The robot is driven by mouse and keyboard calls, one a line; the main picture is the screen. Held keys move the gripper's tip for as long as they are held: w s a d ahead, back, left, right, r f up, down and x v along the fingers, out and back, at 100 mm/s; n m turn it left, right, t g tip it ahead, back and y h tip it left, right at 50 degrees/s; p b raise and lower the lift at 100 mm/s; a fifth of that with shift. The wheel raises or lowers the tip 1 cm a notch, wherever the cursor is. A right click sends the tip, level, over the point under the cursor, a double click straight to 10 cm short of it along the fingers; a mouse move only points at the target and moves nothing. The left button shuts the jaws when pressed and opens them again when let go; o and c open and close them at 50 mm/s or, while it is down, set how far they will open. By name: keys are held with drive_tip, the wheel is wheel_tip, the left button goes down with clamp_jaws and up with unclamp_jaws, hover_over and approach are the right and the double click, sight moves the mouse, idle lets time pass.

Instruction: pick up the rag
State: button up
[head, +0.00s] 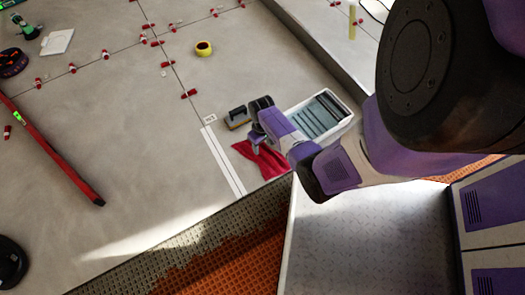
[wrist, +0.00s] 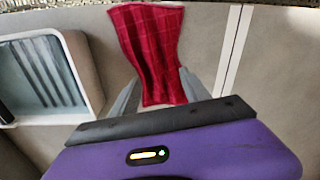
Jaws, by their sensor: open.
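The red rag (head: 262,160) lies flat and slightly rumpled on the tiled floor in the head view. In the wrist view the rag (wrist: 150,45) shows a grid pattern and stretches from the top edge to between my fingers. My gripper (wrist: 157,92) is open, with one grey finger on each side of the rag's near end in that view. In the head view my gripper (head: 256,142) is over the rag's upper left part and hides some of it. I cannot tell whether the fingers touch the rag.
A white tub with a ribbed inside (head: 345,122) stands just right of my gripper. A float with a dark handle (head: 238,122) lies up-left of the rag. White strips (head: 223,160) lie to its left. A red level (head: 50,150) and yellow tape roll (head: 203,48) are farther away.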

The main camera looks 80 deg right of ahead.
sight(263, 152)
drive_tip(key=shift+s+d+f+b, duration=0.1)
drive_tip(key=shift+d+f+b, duration=0.05)
drive_tip(key=shift+f+b, duration=1.3)
drive_tip(key=shift+d+f+b, duration=0.1)
drive_tip(key=shift+f+b, duration=0.85)
drive_tip(key=shift+f, duration=0.95)
clamp_jaws()
